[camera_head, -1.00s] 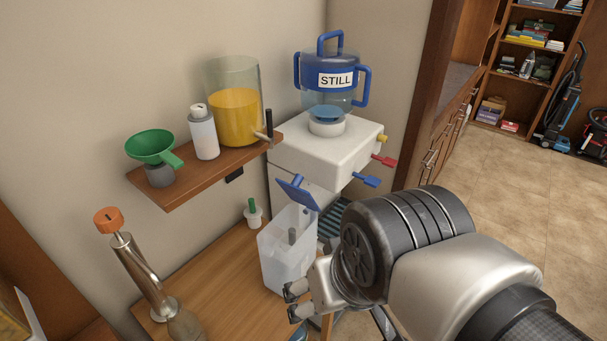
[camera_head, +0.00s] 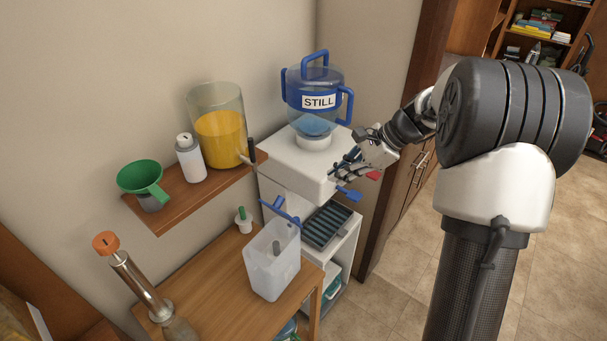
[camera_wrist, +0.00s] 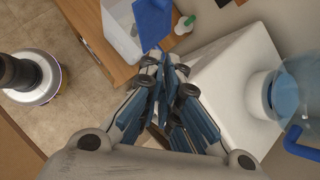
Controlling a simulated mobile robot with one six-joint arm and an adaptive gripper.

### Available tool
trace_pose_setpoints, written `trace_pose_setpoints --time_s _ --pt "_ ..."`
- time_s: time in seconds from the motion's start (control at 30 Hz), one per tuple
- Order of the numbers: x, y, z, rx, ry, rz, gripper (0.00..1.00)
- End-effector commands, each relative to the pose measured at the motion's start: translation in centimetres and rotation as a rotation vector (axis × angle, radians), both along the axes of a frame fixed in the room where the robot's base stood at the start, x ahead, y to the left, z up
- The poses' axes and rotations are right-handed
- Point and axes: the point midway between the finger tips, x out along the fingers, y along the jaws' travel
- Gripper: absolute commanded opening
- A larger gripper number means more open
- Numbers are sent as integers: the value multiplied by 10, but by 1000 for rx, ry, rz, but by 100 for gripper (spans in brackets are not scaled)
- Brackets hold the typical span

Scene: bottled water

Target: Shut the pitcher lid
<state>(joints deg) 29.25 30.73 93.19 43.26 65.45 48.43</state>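The pitcher (camera_head: 272,268) is a translucent white, open-topped container on the wooden table. Its blue lid (camera_head: 279,208) is raised and tilted above the back of the rim. In the wrist view the pitcher (camera_wrist: 120,32) and its blue lid (camera_wrist: 153,22) are at the top, beyond the fingertips. My gripper (camera_head: 345,165) is in front of the white dispenser box, to the right of and above the lid, apart from it. In the wrist view my gripper (camera_wrist: 168,68) has its fingertips close together with nothing visible between them. Whether they meet is unclear.
The white box (camera_head: 295,165) carries the STILL jug (camera_head: 318,118) and has blue and red levers close to my gripper. A wooden shelf (camera_head: 210,190) holds a juice container, a white bottle and a green funnel. A slatted tray (camera_head: 327,225) is right of the pitcher.

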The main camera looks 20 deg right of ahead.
Motion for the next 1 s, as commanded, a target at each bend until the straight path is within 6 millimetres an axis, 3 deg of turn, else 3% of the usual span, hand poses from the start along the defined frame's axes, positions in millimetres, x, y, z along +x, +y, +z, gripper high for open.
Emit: trace_pose_setpoints --time_s 0.17,0.6,0.8,1.0 --pt "6 6 -13 11 7 -12 0" --pt "30 57 -83 8 7 -6 0" --pt "38 84 -84 7 5 -7 0" --pt "40 93 -84 8 5 -9 0"
